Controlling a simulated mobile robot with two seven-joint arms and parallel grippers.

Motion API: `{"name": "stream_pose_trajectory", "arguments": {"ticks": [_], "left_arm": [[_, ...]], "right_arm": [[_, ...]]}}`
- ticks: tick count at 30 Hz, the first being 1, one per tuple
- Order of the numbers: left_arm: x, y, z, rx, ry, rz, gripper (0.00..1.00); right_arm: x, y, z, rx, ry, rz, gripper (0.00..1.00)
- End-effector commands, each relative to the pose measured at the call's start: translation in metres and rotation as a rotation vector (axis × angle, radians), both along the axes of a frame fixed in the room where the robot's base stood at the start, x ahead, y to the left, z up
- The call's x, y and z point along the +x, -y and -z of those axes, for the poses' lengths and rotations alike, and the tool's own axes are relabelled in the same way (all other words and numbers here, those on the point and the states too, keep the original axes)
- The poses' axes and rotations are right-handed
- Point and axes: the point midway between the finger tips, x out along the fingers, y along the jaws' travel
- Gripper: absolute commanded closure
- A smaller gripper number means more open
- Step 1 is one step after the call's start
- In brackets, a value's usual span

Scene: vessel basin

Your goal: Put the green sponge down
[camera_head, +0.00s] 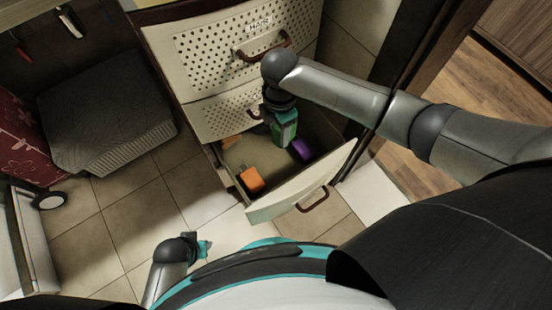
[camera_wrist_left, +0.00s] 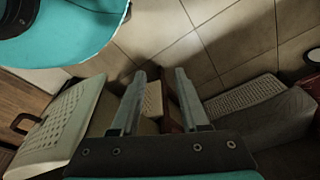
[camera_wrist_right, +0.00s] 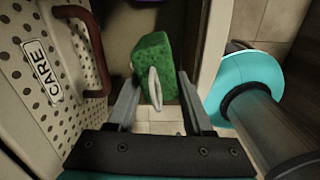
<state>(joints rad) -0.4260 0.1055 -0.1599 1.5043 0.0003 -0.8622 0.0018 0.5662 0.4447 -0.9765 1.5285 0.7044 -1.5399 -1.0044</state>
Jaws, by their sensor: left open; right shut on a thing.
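The green sponge (camera_head: 286,133) hangs from my right gripper (camera_head: 279,122) over the open bottom drawer (camera_head: 327,182) in the head view. In the right wrist view the sponge (camera_wrist_right: 153,55), with a pale loop-like part on its near side, sits between the fingertips of my right gripper (camera_wrist_right: 155,82). That gripper is shut on it. Whether the sponge touches the drawer floor cannot be told. My left gripper (camera_head: 204,247) is low near my base, away from the drawer. In the left wrist view its fingers (camera_wrist_left: 160,74) are apart and empty.
The drawer holds an orange object (camera_head: 251,180) at its left and a purple object (camera_head: 301,149) to the right. The closed perforated drawers (camera_head: 215,55) rise behind. A grey cushion-like block (camera_head: 105,115) stands at left. Tiled floor (camera_head: 150,215) is clear between.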

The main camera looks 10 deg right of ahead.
Motion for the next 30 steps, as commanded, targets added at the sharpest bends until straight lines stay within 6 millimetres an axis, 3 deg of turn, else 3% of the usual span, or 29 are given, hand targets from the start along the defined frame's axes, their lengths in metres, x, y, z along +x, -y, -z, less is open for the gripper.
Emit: {"name": "stream_pose_trajectory", "arguments": {"ticks": [1,3,11,30], "left_arm": [[0.002,0.0,0.003,0.0,0.003,0.0,0.55],[0.004,0.0,0.001,0.0,0.005,-0.001,0.55],[0.014,0.004,-0.012,-0.005,0.02,-0.002,0.55],[0.048,0.012,-0.093,-0.026,0.134,-0.007,0.55]], "right_arm": [[-0.003,-0.001,0.013,0.001,-0.001,-0.037,1.0],[-0.005,-0.001,0.022,0.001,-0.001,-0.083,1.0],[-0.007,-0.001,0.043,0.0,0.001,-0.13,1.0],[-0.007,-0.001,0.119,-0.001,0.0,-0.128,1.0]]}}
